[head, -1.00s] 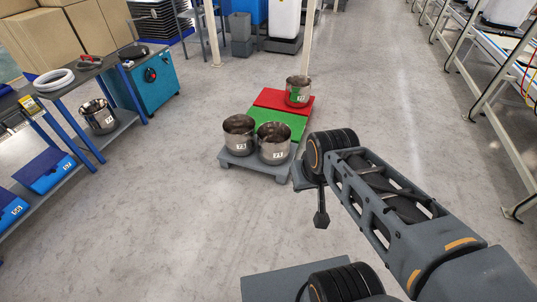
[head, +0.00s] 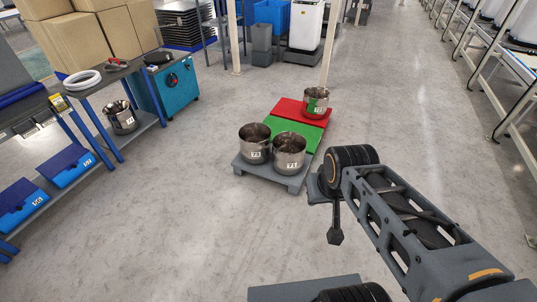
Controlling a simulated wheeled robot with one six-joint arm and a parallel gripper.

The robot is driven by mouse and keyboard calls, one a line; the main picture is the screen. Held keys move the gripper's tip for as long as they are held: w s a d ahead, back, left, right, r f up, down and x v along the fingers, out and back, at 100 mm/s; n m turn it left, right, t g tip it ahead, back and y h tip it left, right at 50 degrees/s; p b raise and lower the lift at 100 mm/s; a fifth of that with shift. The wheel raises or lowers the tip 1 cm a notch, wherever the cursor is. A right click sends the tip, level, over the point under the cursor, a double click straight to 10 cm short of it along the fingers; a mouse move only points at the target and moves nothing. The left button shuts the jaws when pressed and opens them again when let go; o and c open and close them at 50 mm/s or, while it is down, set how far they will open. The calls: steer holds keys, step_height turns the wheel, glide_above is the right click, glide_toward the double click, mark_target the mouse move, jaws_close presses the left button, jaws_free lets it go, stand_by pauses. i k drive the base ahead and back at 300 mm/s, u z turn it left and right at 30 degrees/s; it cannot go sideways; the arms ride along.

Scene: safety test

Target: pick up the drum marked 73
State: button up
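The drum marked 73 (head: 255,143) is an open-topped steel drum with a white label. It stands upright at the near left of a low grey pallet (head: 265,173) with green and red panels. A similar drum marked 71 (head: 289,151) stands close at its right. Another steel drum (head: 316,102), with a green patch and a label I cannot read surely, stands on the red panel at the back. My gripper (head: 335,236) hangs at the near right of the pallet, clear of the drums. It is small and dark, and I cannot see whether its fingers are apart.
A further steel drum (head: 122,117) sits on the lower shelf of the left workbench, beside a teal cabinet (head: 166,90). Blue bins (head: 67,166) stand on a low shelf at left. A slim post (head: 328,45) rises behind the pallet. Floor around the pallet's left and front is clear.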

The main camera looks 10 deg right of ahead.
mark_target(255, 138)
steer(key=u, duration=0.6)
steer(key=i, duration=1)
steer(key=u, duration=0.65)
steer(key=i, duration=1.3)
steer(key=z, duration=0.65)
steer(key=i, duration=0.8)
steer(key=z, duration=1.15)
steer(key=i, duration=0.5)
steer(key=z, duration=0.45)
